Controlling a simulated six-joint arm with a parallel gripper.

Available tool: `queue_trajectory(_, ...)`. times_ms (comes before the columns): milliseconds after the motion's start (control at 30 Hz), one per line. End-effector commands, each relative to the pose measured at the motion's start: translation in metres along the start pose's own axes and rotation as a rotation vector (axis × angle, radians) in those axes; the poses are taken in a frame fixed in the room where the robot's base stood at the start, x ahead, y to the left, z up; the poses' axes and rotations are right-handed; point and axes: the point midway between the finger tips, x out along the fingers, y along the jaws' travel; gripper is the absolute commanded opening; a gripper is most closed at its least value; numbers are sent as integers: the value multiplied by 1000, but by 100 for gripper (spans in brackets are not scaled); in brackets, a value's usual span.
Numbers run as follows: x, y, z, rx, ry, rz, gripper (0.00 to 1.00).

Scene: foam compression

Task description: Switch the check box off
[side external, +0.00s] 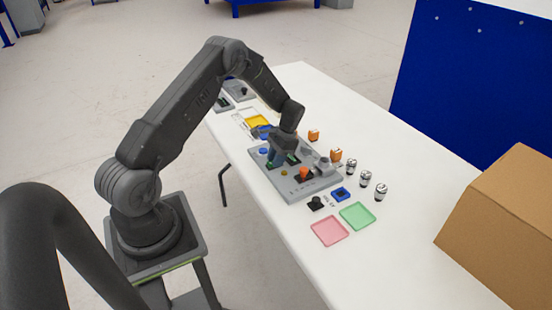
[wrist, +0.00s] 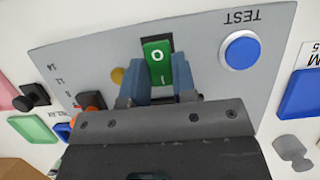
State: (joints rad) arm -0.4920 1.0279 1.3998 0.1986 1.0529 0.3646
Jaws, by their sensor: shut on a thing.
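The check box is a grey panel (wrist: 90,60) lying on the white table; it also shows in the side view (side external: 272,172). In the wrist view a green rocker switch (wrist: 157,58) marked O and I sits in a black frame on it. My gripper (wrist: 160,90) has its blue fingertips on either side of the switch and is shut on it. The lower part of the switch is partly hidden by the gripper. In the side view my gripper (side external: 279,158) is down over the panel.
A blue button (wrist: 240,50) by the word TEST and a yellow button (wrist: 117,76) flank the switch. Pink (side external: 330,231) and green (side external: 357,216) trays and several small metal cylinders (side external: 365,178) are near the panel. A cardboard box (side external: 497,225) stands right.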

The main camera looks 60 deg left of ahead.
Motion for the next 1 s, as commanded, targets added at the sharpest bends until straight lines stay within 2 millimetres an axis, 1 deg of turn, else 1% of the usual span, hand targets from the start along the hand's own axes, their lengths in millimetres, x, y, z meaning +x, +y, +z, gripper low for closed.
queue_trajectory(400,1,0,6,-1,268,3,2)
queue_trajectory(567,1,0,6,-1,308,0,2)
queue_trajectory(833,1,0,6,0,311,-1,2)
queue_trajectory(867,1,0,6,0,311,-1,26)
queue_trajectory(1000,1,0,6,0,309,-1,40)
